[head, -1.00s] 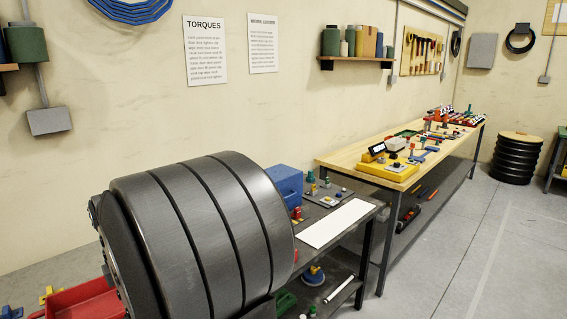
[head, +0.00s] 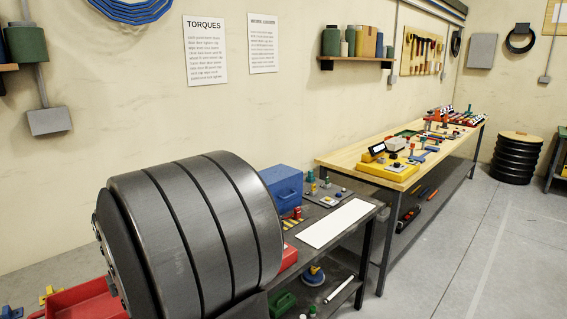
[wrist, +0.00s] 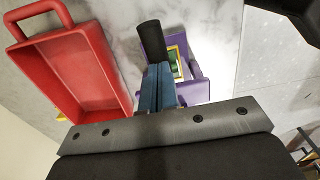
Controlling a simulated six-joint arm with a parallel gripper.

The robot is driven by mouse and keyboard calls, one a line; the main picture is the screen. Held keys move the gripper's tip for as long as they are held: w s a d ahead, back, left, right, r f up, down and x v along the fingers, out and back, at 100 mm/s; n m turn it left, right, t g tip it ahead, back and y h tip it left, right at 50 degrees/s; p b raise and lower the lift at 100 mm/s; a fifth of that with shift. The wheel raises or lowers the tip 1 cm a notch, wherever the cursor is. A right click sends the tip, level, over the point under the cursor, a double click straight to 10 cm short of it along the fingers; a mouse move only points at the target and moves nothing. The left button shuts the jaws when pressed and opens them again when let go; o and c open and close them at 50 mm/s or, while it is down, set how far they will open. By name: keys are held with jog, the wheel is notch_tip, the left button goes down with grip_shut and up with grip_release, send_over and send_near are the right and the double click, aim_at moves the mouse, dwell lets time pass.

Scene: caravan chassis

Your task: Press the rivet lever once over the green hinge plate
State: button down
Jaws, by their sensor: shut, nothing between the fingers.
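In the wrist view my gripper (wrist: 160,68) is shut and empty, its two blue-grey fingers side by side. A black round bar (wrist: 151,38), apparently the rivet lever's handle, lies just beyond the fingertips; I cannot tell whether they touch it. A purple fixture (wrist: 196,92) sits behind and right of the fingers. Inside it is a small green plate (wrist: 174,58) with a yellow border, partly hidden by the bar and fingers. The head view shows neither my gripper nor the fixture; my large dark arm link fills its foreground.
A red tray with a handle (wrist: 82,72) lies left of my gripper; it also shows in the head view (head: 88,300). A dark bench (head: 358,204) with a blue box (head: 285,185) and a long wooden bench (head: 340,161) stand along the wall.

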jog(key=shift+r, duration=0.15)
notch_tip(320, 180, up, 9)
dwell(1.0)
jog(key=shift+f, duration=0.2)
jog(key=shift+f, duration=1.55)
